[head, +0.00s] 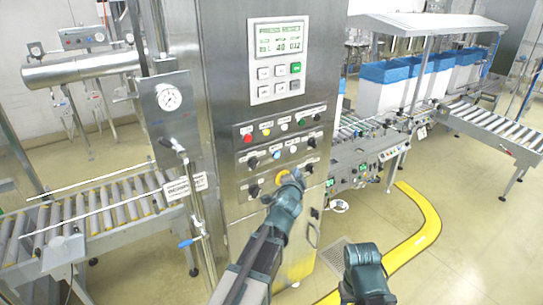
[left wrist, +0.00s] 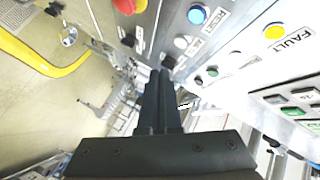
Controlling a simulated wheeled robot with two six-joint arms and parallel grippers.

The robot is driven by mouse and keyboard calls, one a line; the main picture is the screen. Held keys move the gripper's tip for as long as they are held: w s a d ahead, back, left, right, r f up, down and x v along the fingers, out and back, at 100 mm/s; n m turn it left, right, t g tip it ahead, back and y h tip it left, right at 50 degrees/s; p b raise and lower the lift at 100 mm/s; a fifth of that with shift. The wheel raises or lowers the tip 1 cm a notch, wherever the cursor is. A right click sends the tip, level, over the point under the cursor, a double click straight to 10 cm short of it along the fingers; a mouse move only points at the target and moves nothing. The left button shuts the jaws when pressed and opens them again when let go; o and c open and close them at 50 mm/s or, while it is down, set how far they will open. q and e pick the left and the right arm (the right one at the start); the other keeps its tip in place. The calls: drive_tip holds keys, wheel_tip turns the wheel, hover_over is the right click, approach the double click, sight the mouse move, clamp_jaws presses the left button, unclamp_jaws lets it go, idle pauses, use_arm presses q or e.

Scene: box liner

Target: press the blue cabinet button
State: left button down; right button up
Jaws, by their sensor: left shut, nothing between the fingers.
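The blue button (head: 278,155) is in the middle row of the cabinet's control panel (head: 240,178). In the left wrist view the blue button (left wrist: 197,14) is round, beside a RESET label, at the top edge. My left gripper (head: 296,175) is in front of the lower part of the panel, below and right of the blue button. In the left wrist view its shut, empty fingers (left wrist: 161,78) point at the panel, apart from the blue button. The head view hides the fingertips behind the wrist. My right arm shows at the bottom, but its gripper does not.
Around the blue button are a white button (left wrist: 182,41), a yellow FAULT light (left wrist: 275,31), a red button (head: 248,139) and black knobs (head: 253,163). A display (head: 279,46) is above. Roller conveyors (head: 110,205) flank the cabinet. A yellow floor line (head: 425,225) curves at right.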

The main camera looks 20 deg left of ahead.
sight(276, 155)
use_arm(q)
drive_tip(key=shift+w+a, duration=0.1)
drive_tip(key=w+a, duration=0.5)
drive_tip(key=a, duration=0.1)
drive_tip(key=shift+w+a, duration=0.15)
drive_tip(key=shift+a, duration=0.2)
drive_tip(key=shift+w+a, duration=0.1)
drive_tip(key=shift+a, duration=0.05)
idle(2.2)
drive_tip(key=shift+w+a, duration=0.15)
drive_tip(key=shift+a, duration=0.05)
drive_tip(key=shift+w+a, duration=0.25)
drive_tip(key=shift+a, duration=0.05)
idle(0.9)
drive_tip(key=shift+s, duration=0.1)
drive_tip(key=shift+s+d, duration=0.4)
drive_tip(key=shift+d, duration=0.25)
